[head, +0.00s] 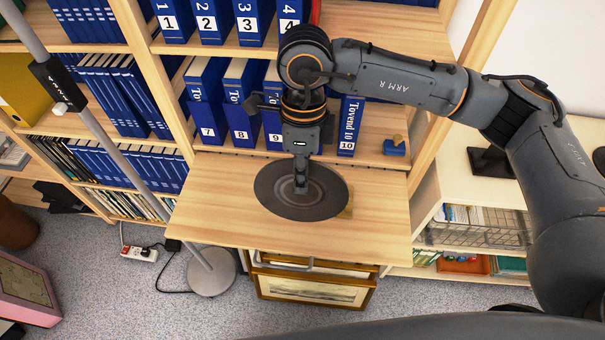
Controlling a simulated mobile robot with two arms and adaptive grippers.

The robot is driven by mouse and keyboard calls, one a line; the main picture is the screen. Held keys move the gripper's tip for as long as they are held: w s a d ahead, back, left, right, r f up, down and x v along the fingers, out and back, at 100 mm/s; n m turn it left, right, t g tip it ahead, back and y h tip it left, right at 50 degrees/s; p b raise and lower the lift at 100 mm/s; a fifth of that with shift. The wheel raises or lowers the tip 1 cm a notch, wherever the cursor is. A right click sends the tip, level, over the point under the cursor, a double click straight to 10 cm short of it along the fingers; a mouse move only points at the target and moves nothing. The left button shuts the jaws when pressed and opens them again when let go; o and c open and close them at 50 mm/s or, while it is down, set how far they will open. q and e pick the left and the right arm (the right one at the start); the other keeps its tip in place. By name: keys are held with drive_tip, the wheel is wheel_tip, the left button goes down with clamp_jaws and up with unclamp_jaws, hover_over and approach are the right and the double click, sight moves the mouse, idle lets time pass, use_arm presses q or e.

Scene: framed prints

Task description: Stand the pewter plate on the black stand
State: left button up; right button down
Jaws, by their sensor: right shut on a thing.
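The pewter plate (274,190) is a dark grey round disc over the pull-out wooden board, roughly flat. My right gripper (301,185) points down at the plate's middle and is shut on it; the fingertips are small, so the exact grip is hard to see. I cannot tell whether the plate touches the board. A black object that looks like the black stand (490,162) is on the white shelf unit at the right, apart from the plate and partly behind my right arm. My left gripper is not in view.
The wooden board (225,220) has bare room around the plate; a small yellowish thing (348,208) shows at the plate's right edge. Numbered blue binders (207,110) and a blue stamp-like object (395,146) are behind. A lamp pole (130,170) stands left. Framed prints (312,288) are below.

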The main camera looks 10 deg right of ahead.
drive_tip(key=shift+r+p, duration=0.4)
drive_tip(key=shift+r, duration=1.1)
